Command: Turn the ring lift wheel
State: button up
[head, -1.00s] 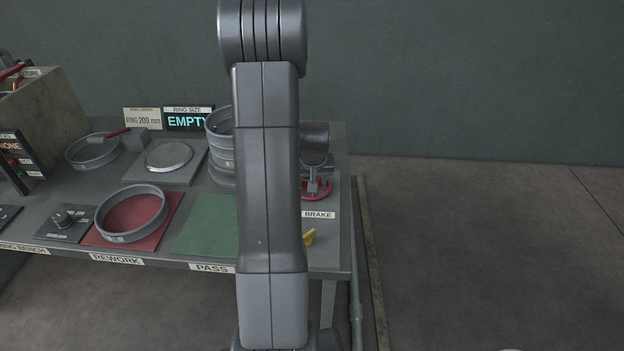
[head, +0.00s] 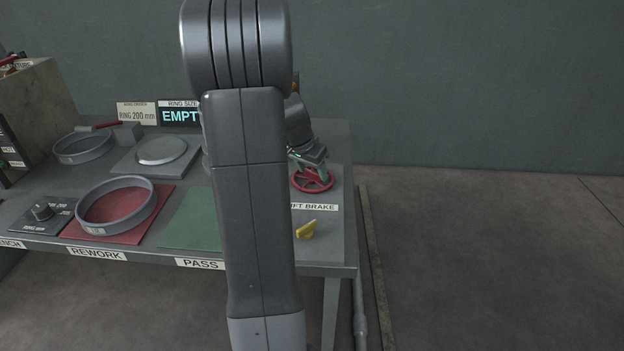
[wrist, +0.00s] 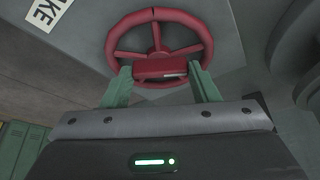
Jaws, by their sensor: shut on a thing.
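The red wheel (head: 325,184) lies at the right end of the bench, partly covered by my wrist. In the wrist view the red wheel (wrist: 117,40) shows its rim, several spokes and a red block (wrist: 160,68) at the near rim. My gripper (wrist: 162,78) has its two green fingers on either side of this block and is shut on it. In the head view my gripper (head: 312,168) is low over the wheel, and my arm hides the bench to its left.
A yellow lever (head: 307,229) stands near the front edge, by a partly hidden BRAKE label (head: 318,207). A green PASS mat (head: 190,220) and a grey ring (head: 116,205) on a red mat are further left. The display (head: 181,117) reads EMPTY. Floor right of the bench is clear.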

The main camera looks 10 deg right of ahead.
jog(key=shift+m+b, duration=0.4)
jog(key=shift+m, duration=0.2)
jog(key=o, duration=1)
jog(key=shift+r, duration=0.15)
jog(key=v, duration=0.4)
jog(key=p+v, duration=0.1)
jog(key=v, duration=0.8)
jog(key=shift+w+a+r, duration=0.2)
jog(key=shift+a+r, duration=0.05)
jog(key=shift+r, duration=0.05)
jog(key=shift+f, duration=0.1)
